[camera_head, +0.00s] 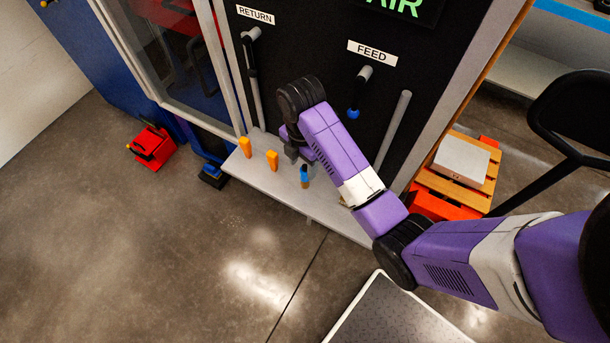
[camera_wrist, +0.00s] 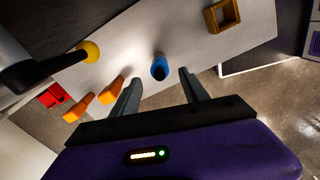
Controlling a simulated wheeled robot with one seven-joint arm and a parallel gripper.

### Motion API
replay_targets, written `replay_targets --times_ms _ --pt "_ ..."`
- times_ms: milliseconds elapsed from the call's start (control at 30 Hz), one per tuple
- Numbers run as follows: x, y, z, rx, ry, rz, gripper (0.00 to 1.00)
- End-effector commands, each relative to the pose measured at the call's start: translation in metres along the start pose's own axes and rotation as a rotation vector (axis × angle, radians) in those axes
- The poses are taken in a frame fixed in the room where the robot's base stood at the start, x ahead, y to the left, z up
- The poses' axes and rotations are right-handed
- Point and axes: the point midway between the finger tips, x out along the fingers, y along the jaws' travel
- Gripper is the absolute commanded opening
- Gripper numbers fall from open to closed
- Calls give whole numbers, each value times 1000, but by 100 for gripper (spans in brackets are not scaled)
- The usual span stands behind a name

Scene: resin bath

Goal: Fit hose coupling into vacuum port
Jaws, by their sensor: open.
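A small upright piece (camera_head: 304,173) with a blue upper part stands on the light grey shelf (camera_head: 325,207), below the black panel. In the wrist view its blue body (camera_wrist: 159,68) has a dark end and shows ahead of and between my fingers, apart from both. It may be the hose coupling; I cannot tell for sure. My gripper (camera_head: 292,155), its fingers also in the wrist view (camera_wrist: 162,92), is open and empty, just up-left of this piece in the head view. I cannot make out a part that is clearly the vacuum port.
Two orange pieces (camera_head: 272,160) (camera_head: 245,147) stand on the shelf to the left. A blue-knobbed lever (camera_head: 354,107) hangs under the FEED label (camera_head: 372,53).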

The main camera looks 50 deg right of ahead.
Motion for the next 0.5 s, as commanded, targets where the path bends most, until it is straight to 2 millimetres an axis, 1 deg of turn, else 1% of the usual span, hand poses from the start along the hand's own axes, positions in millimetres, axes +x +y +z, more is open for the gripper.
replay_targets --times_ms 133,300,400,500 --pt "15 -2 4 2 0 -2 53" --pt "41 -2 8 2 0 0 53" --pt "49 -2 8 1 -1 1 53" --pt "52 -2 7 1 -1 2 53"
